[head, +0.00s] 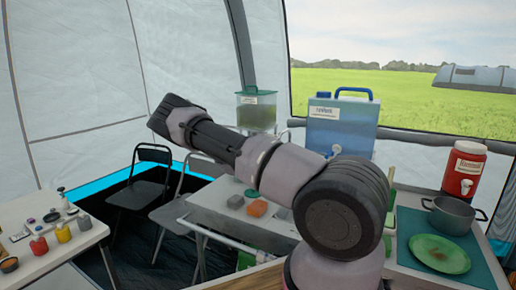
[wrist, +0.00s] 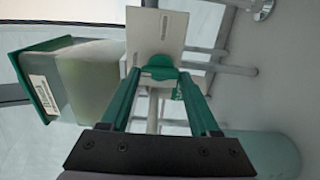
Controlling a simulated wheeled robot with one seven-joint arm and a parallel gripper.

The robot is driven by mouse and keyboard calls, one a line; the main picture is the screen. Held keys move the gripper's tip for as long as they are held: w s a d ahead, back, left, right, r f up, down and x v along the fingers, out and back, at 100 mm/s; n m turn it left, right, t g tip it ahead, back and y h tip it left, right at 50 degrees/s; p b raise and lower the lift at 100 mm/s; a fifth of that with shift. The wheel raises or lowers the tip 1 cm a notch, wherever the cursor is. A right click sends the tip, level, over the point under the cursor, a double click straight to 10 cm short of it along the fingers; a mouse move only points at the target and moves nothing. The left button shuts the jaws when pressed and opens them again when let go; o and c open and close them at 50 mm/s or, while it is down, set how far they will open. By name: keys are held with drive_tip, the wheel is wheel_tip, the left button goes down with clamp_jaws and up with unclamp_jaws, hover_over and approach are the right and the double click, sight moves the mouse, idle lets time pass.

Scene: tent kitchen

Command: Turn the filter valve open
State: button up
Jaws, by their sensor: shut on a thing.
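In the wrist view, my gripper (wrist: 162,92) has its two green fingers closing in from both sides. Between their tips is a small green piece (wrist: 160,68), which looks like the filter valve's handle, and the gripper is shut on it. A white card with a printed label (wrist: 157,30) stands just beyond it. The clear tank with a green lid (wrist: 85,78) shows tilted on the left. In the head view, this tank (head: 256,113) appears to stand behind my arm, holding greenish water. My fingertips and the valve are not visible there.
A blue jug (head: 342,125) with a handle stands right of the tank. A red drink cooler (head: 465,170), a grey pot (head: 452,214) and a green plate (head: 440,253) are further right. Grey and orange blocks (head: 257,208) lie on the table. Folding chairs (head: 140,190) stand left.

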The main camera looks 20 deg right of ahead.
drive_tip(key=o, duration=1.4)
drive_tip(key=shift+c, duration=0.2)
drive_tip(key=shift+a, duration=0.15)
drive_tip(key=v, duration=1)
drive_tip(key=shift+s+a, duration=0.2)
drive_tip(key=shift+s, duration=0.1)
